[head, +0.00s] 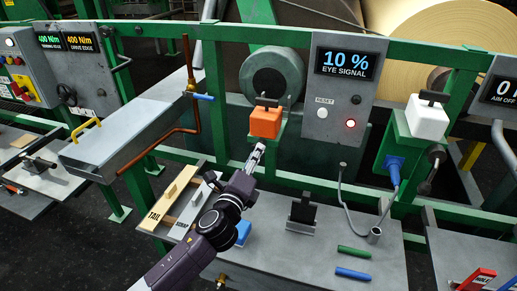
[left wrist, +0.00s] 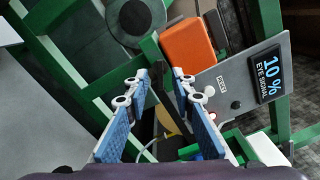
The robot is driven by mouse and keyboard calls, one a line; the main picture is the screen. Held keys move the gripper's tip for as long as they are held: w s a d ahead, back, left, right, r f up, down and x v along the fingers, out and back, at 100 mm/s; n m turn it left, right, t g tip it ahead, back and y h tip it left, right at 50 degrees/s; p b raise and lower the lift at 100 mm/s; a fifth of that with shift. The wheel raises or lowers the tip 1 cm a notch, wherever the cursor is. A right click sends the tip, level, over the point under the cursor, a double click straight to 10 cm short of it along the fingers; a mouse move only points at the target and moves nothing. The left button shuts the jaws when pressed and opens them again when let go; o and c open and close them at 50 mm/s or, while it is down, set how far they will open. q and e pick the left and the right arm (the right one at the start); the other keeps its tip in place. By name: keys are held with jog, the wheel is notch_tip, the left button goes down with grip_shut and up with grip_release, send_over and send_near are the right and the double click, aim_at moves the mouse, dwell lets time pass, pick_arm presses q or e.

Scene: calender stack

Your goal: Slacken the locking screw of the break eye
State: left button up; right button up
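An orange box (head: 265,122), which looks like the break eye, sits on a green bracket left of the "10 % EYE SIGNAL" panel (head: 345,88). A black bar-shaped piece (head: 266,101) is on top of it; I cannot tell whether this is the locking screw. My left gripper (head: 257,155) is just below and in front of the orange box, pointing up at it. In the left wrist view, the gripper (left wrist: 160,75) is open, with its fingers apart. The orange box (left wrist: 188,45) is beyond the fingertips, slightly right. My right gripper is not in view.
A green rail frame (head: 330,186) runs across behind the grey bench (head: 310,250). TAIL and other boards (head: 174,197) lie left of my arm, with green and blue sticks (head: 353,274) at the right.

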pick_arm(q)
jog(key=shift+x, duration=1.55)
jog(key=shift+c, duration=0.3)
grip_shut()
